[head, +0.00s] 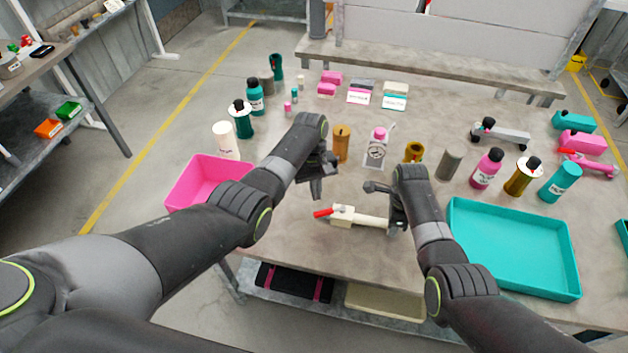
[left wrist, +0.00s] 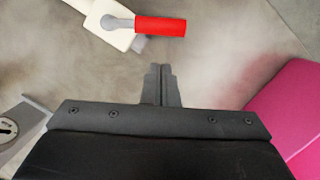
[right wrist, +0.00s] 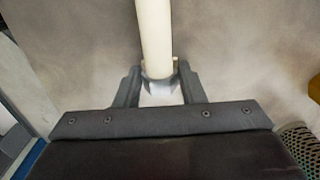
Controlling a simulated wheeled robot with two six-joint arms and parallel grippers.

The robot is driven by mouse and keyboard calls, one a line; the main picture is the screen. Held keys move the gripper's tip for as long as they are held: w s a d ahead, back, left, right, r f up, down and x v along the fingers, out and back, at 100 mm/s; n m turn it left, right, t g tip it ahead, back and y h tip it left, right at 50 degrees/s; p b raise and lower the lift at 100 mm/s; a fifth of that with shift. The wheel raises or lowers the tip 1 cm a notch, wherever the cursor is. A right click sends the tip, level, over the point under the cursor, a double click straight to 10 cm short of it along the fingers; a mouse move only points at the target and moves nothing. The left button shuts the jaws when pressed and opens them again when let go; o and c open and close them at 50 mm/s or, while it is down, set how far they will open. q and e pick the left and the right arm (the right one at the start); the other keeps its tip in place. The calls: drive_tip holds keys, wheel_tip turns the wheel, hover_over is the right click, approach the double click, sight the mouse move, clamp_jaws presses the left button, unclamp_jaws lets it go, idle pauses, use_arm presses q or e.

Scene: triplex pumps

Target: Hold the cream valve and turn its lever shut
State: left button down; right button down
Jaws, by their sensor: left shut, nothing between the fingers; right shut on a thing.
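The cream valve (head: 345,214) lies on the table near its front edge, with its pipe pointing right. Its red lever (head: 322,213) points left, roughly in line with the pipe. In the left wrist view the red lever (left wrist: 160,26) is at the top, ahead of my left gripper and apart from it. My left gripper (head: 316,190) is shut and empty, above and behind the valve. My right gripper (head: 393,225) is shut on the right end of the pipe, which also shows between the fingers in the right wrist view (right wrist: 154,40).
A pink tray (head: 195,187) is left of my left arm, and a teal tray (head: 500,290) is right of my right arm. Several bottles and cylinders, such as a brown cylinder (head: 341,143), stand behind the grippers. A small scale-like device (head: 376,153) stands behind the valve.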

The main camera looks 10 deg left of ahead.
sight(321, 215)
use_arm(q)
drive_tip(key=shift+s+d+f, duration=0.1)
drive_tip(key=shift+s+d, duration=0.2)
drive_tip(key=shift+s, duration=0.25)
drive_tip(key=shift+s+d+f, duration=0.1)
drive_tip(key=shift+s+d, duration=0.2)
drive_tip(key=shift+s, duration=0.2)
drive_tip(key=shift+s+n, duration=0.3)
drive_tip(key=shift+n, duration=0.3)
drive_tip(key=shift+s+d+n+h, duration=0.3)
drive_tip(key=shift+s+n, duration=0.3)
drive_tip(key=shift+n, duration=0.4)
drive_tip(key=n, duration=0.1)
drive_tip(key=s+n, duration=0.1)
drive_tip(key=shift+s+d+n+t, duration=0.2)
drive_tip(key=shift+d+n+t, duration=0.1)
drive_tip(key=shift+t, duration=0.1)
drive_tip(key=n, duration=0.1)
drive_tip(key=s+d+n, duration=0.1)
drive_tip(key=n, duration=0.1)
drive_tip(key=d+n+t, duration=0.1)
drive_tip(key=shift+s+n+h, duration=0.3)
drive_tip(key=shift+s+h, duration=0.1)
drive_tip(key=shift+s+d, duration=0.15)
drive_tip(key=shift+d, duration=0.1)
drive_tip(key=shift+s+d, duration=0.1)
drive_tip(key=shift+d, duration=0.05)
drive_tip(key=shift+r, duration=0.1)
